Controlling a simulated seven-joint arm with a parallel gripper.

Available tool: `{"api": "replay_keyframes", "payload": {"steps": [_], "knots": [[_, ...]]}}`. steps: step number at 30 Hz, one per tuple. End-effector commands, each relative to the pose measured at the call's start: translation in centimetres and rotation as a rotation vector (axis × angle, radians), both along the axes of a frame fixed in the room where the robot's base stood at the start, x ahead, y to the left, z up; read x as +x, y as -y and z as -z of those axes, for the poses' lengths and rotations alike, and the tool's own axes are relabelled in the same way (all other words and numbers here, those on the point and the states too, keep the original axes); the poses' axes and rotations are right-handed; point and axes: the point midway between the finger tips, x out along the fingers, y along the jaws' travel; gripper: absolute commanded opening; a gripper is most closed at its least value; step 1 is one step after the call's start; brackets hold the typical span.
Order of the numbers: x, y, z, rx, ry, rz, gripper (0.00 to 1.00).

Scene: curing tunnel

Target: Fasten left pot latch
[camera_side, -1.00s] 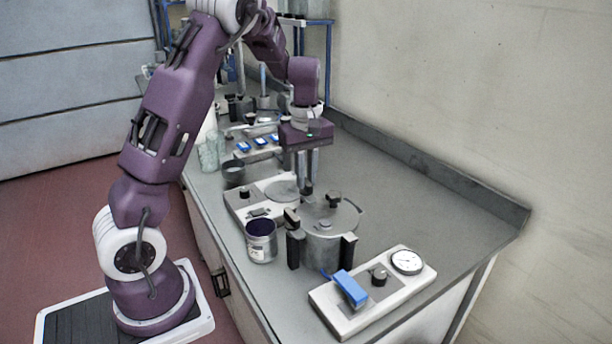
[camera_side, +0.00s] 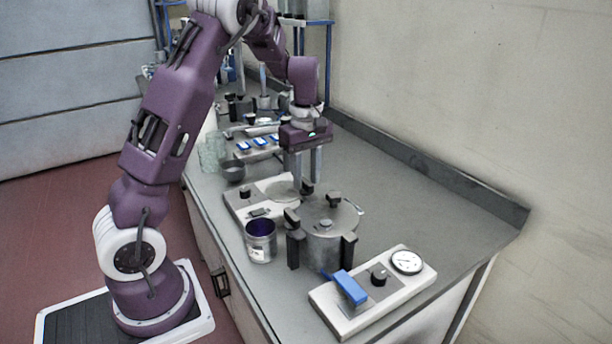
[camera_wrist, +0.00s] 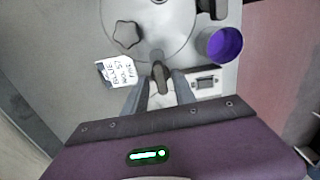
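The grey metal pot (camera_side: 323,245) stands on the bench with its lid on and a black star knob (camera_side: 334,199) on top. Black fittings, apparently handles and latches, sit around its rim. One black fitting (camera_side: 292,217) is at the left rim, and another (camera_side: 307,187) is at the far rim below my gripper (camera_side: 308,182). In the wrist view, my gripper (camera_wrist: 159,82) is open, with a narrow dark fitting (camera_wrist: 161,77) at the pot's edge showing between the fingertips. The knob (camera_wrist: 127,34) is beyond it. I cannot tell whether the fingers touch the fitting.
A can with purple contents (camera_side: 260,250) stands left of the pot. A white unit with a blue lever (camera_side: 350,288) and a dial (camera_side: 406,261) is in front. A white hotplate-like unit (camera_side: 240,205) is behind. A written label (camera_wrist: 122,70) lies beside the pot. The bench's right side is clear.

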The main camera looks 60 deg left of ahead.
Motion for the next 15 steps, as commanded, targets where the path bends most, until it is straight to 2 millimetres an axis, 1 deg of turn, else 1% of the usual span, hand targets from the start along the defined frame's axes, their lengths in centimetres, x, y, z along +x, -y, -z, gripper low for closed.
{"api": "replay_keyframes", "payload": {"steps": [9, 11, 15], "knots": [[0.0, 0.0, -0.1, 0.0, -0.002, 0.002, 0.36], [0.0, 0.0, -0.8, 0.001, 0.001, 0.002, 0.36], [0.1, 0.0, -3.7, 0.002, 0.003, 0.004, 0.36]]}}
